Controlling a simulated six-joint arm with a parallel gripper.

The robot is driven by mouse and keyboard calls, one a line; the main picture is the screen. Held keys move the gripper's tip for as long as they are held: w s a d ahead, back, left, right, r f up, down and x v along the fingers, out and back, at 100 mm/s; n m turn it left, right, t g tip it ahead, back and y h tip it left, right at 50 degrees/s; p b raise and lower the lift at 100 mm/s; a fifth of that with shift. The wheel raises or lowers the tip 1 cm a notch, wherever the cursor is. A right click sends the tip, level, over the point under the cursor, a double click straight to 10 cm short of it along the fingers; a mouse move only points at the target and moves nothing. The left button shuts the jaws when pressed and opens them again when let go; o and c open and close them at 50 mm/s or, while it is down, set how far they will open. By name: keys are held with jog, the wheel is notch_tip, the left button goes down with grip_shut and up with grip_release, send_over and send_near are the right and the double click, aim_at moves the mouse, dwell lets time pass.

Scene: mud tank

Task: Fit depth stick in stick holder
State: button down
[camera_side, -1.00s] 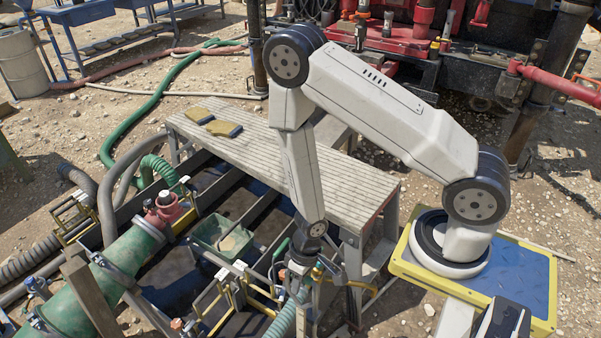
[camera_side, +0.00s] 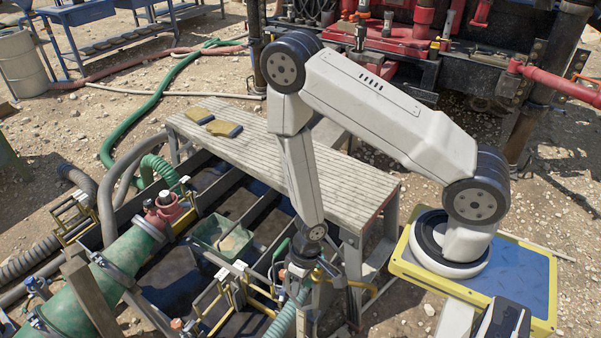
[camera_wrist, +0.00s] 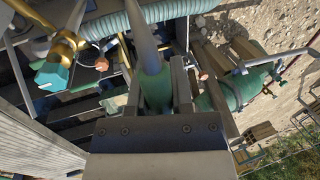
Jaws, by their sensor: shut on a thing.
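My gripper (camera_wrist: 158,92) is shut on the depth stick (camera_wrist: 157,88) in the wrist view. The stick has a teal-green grip between the fingers and a grey rod running up to the top of the picture. In the side view my gripper (camera_side: 301,270) is low over the front right of the tank, close to the bench leg. The stick is hard to pick out there among pipes and fittings, and its lower end is hidden. I cannot tell which fitting is the stick holder, or whether the stick touches it.
A ribbed grey bench (camera_side: 290,155) stands just behind my gripper. Yellow-framed brackets (camera_side: 228,285) and a green box (camera_side: 222,237) are to its left. A pale green ribbed hose (camera_wrist: 150,15) crosses close by in the wrist view. A large green pipe (camera_side: 110,265) lies farther left.

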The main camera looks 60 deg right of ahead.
jog(key=shift+c, duration=2.1)
grip_release()
jog(key=shift+r, duration=0.1)
jog(key=v, duration=0.7)
jog(key=shift+r, duration=0.2)
jog(key=shift+d, duration=0.1)
jog(key=shift+w+r, duration=0.1)
